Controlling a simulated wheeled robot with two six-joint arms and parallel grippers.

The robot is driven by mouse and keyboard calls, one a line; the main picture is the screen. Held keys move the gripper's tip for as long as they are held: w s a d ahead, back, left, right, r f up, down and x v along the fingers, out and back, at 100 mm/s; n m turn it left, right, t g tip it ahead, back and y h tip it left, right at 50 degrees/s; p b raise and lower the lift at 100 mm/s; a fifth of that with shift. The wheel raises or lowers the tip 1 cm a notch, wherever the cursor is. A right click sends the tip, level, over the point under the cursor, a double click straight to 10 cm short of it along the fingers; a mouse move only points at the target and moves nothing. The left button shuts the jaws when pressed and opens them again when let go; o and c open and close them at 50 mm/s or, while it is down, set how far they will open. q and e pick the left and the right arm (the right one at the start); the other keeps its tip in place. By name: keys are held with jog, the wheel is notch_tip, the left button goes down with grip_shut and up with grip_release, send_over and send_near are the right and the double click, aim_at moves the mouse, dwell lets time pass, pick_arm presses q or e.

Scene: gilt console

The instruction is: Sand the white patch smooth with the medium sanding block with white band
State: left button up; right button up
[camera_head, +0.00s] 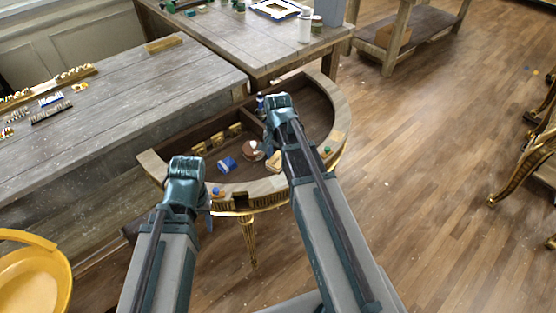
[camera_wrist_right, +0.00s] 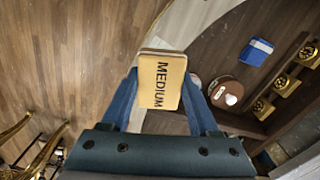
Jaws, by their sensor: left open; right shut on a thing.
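The medium sanding block (camera_wrist_right: 161,82), tan with the word MEDIUM and a pale edge band, is between the blue fingers of my right gripper (camera_wrist_right: 160,100), which is shut on it. In the head view the tan block (camera_head: 272,162) shows in part beside my right gripper (camera_head: 270,146), over the half-round console (camera_head: 335,136). My left gripper (camera_head: 206,207) is open near the console's front left rim; its fingers are mostly hidden by its wrist. I cannot clearly pick out the white patch.
Grey benches stand left and behind. A yellow bucket (camera_head: 36,275) is at lower left. Open floor lies to the right.

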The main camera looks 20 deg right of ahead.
dwell(0.5)
jog(key=shift+d+f+b, duration=0.55)
jog(key=shift+f+b, duration=0.1)
dwell(0.3)
